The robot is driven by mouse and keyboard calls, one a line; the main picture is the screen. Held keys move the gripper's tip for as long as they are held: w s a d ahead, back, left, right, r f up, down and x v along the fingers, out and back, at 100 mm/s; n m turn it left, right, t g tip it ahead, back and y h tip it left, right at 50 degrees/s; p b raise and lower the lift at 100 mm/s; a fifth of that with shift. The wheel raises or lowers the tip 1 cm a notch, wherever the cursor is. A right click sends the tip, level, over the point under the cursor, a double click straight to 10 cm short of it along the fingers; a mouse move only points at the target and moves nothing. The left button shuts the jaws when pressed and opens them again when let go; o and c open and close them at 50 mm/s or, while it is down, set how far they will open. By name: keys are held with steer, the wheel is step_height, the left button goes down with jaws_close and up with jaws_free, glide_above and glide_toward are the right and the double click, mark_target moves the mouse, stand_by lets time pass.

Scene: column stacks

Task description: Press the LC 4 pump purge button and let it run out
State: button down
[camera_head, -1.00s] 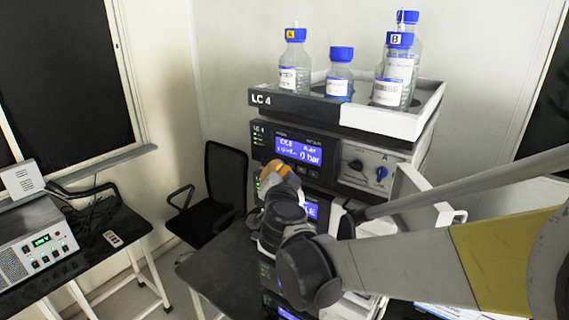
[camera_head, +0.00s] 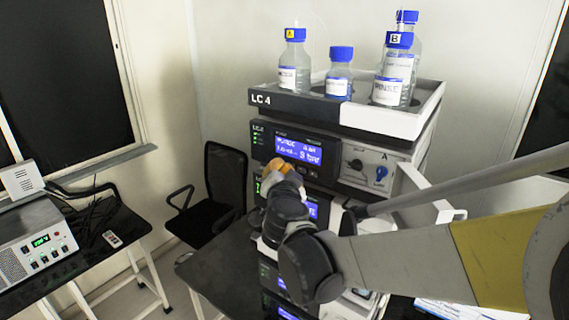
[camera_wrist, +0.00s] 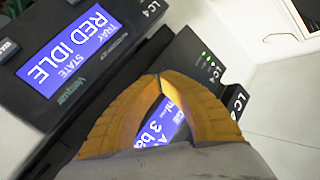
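The LC 4 pump (camera_head: 262,139) is the upper module of the stack, under the bottle tray marked LC 4. Its blue display (camera_head: 298,149) shows a reading of about 3 bar; the upper line is hard to read. Part of this display shows in the wrist view (camera_wrist: 168,128), between and behind my fingers. My gripper (camera_head: 279,165), with orange fingers, is at the lower left of the pump's front, just below the display. In the wrist view, my gripper (camera_wrist: 158,76) has its fingertips together, with nothing seen held. The purge button cannot be made out; contact cannot be told.
The tray (camera_head: 300,104) on top carries several blue-capped bottles. A black knob (camera_head: 355,164) and a blue knob (camera_head: 381,173) sit right of the display. A chair (camera_head: 226,180) and side bench stand left.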

steer(key=shift+s+a, duration=0.1)
steer(key=shift+s, duration=0.05)
steer(key=shift+s+a, duration=0.4)
steer(key=shift+s, duration=0.15)
steer(key=s+a, duration=0.1)
steer(key=s, duration=0.1)
steer(key=s+a, duration=0.2)
stand_by(0.6)
stand_by(0.5)
